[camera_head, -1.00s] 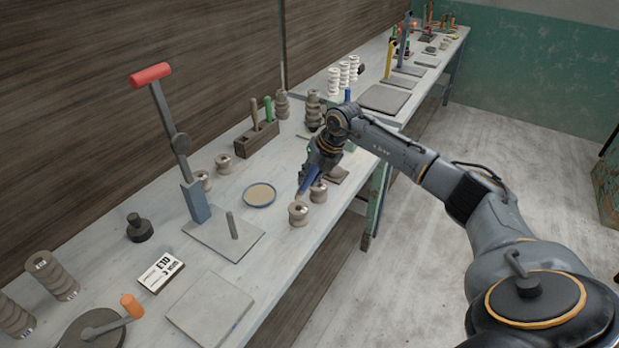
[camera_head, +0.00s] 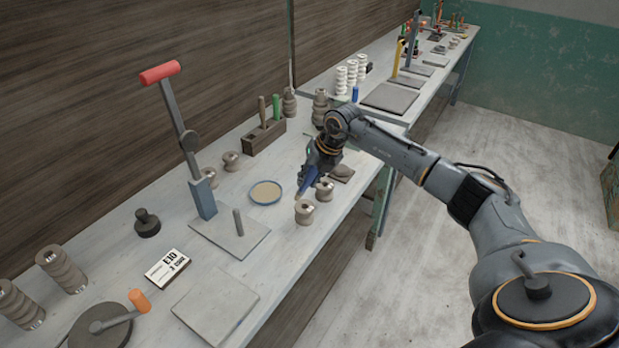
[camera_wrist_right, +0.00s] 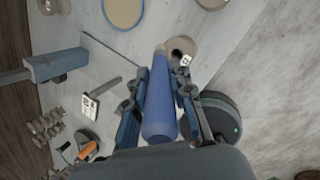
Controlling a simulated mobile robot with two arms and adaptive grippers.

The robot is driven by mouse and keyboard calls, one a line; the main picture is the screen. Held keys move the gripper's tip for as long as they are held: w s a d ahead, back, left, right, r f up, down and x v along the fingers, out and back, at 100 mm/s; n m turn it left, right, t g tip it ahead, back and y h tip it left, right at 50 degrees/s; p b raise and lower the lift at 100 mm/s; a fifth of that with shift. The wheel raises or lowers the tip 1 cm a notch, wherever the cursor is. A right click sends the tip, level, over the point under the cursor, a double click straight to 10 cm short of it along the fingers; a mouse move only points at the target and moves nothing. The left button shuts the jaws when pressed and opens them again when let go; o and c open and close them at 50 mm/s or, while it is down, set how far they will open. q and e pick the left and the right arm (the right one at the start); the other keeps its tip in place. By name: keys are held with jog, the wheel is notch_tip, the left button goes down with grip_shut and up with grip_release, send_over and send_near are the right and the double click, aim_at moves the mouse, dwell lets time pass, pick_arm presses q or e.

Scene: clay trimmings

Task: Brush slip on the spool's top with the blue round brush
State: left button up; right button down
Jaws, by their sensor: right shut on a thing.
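My right gripper (camera_head: 313,170) is shut on the blue round brush (camera_head: 306,186), which points down and slightly left. In the wrist view the brush (camera_wrist_right: 159,105) runs between the fingers, its far end beside a spool (camera_wrist_right: 181,48). In the head view the brush's low end is close to the nearer grey-brown spool (camera_head: 304,212); I cannot tell whether they touch. A second spool (camera_head: 325,190) stands just behind, partly hidden. The shallow blue-rimmed slip dish (camera_head: 252,199) lies left of the brush. My left gripper is not in view.
A wooden holder (camera_head: 262,140) with upright tools stands behind the dish. A red-handled lever press (camera_head: 203,196) stands to the left on a grey plate (camera_head: 240,247). A label card (camera_head: 167,268) and a bare square slab (camera_head: 216,306) lie nearer. The table's front edge is close to the spools.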

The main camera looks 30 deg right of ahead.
jog(key=shift+f+b, duration=0.35)
jog(key=shift+f, duration=0.15)
dwell(0.4)
jog(key=shift+r, duration=0.2)
jog(key=shift+r, duration=0.25)
jog(key=shift+p, duration=0.3)
jog(key=shift+s, duration=0.1)
jog(key=shift+s+a+p, duration=0.4)
jog(key=shift+s+a, duration=0.25)
jog(key=shift+s, duration=0.15)
jog(key=shift+f+b, duration=0.35)
jog(key=shift+f, duration=0.05)
dwell(0.4)
jog(key=shift+r, duration=0.1)
